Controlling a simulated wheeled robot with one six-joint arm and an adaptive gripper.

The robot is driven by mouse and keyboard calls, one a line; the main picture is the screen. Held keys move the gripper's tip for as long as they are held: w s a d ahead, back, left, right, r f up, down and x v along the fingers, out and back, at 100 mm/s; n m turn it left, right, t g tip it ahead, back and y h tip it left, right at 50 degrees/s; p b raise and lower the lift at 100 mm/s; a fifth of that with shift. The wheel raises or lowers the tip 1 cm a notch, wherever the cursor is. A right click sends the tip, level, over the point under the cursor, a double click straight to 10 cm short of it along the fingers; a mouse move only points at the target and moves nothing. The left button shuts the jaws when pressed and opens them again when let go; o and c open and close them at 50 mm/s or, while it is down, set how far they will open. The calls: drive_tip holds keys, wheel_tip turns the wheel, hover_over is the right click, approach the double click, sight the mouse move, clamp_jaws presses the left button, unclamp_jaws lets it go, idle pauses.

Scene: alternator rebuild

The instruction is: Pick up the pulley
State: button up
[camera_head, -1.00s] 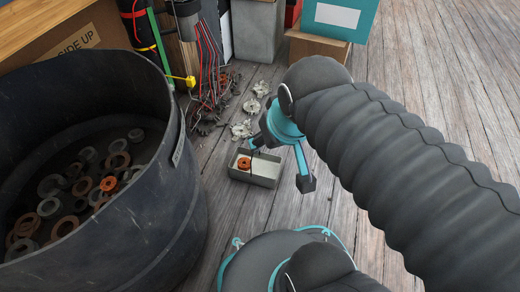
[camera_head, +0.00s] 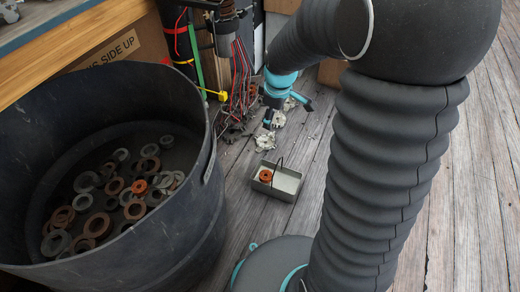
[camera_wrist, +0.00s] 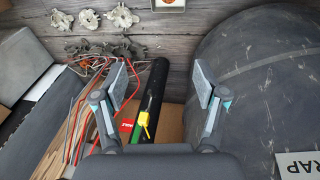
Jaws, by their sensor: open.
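A small round orange part (camera_head: 265,176), which may be the pulley, lies in the left side of a shallow grey metal tray (camera_head: 287,196) on the floor. It shows at the top edge of the wrist view (camera_wrist: 168,3). Another orange round part (camera_head: 139,187) lies among rings in the big dark bin; I cannot tell which is the pulley. My gripper (camera_head: 288,112) is open and empty, beyond the tray in the head view. In the wrist view its spread fingers (camera_wrist: 160,82) have nothing between them but the cluttered background.
The dark bin (camera_head: 205,215) stands left of the tray, holding several rings. Silver castings (camera_head: 265,142) and dark toothed parts (camera_head: 232,130) lie on the floor behind. Red cables (camera_head: 240,75) and a yellow-tagged green-black tube (camera_head: 196,65) crowd the back left. Floor at right is open.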

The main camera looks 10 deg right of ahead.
drive_tip(key=w+f+n+g+p, duration=0.1)
drive_tip(key=w+f+n+p, duration=0.15)
drive_tip(key=w+f, duration=0.4)
drive_tip(key=n+g+p, duration=0.2)
drive_tip(key=n, duration=0.5)
hover_over(266, 175)
wheel_tip(266, 175, down, 29)
drive_tip(key=shift+w+d+f, duration=0.1)
drive_tip(key=shift+d+f, duration=0.05)
drive_tip(key=shift+f, duration=0.05)
drive_tip(key=shift+a+f, duration=0.15)
drive_tip(key=shift+f, duration=1.35)
drive_tip(key=shift+a+f, duration=0.1)
drive_tip(key=shift+f, duration=1.35)
drive_tip(key=shift+c, duration=0.3)
drive_tip(key=c, duration=1)
wheel_tip(266, 175, up, 18)
drive_tip(key=shift+r+p, duration=0.1)
drive_tip(key=shift+p, duration=0.25)
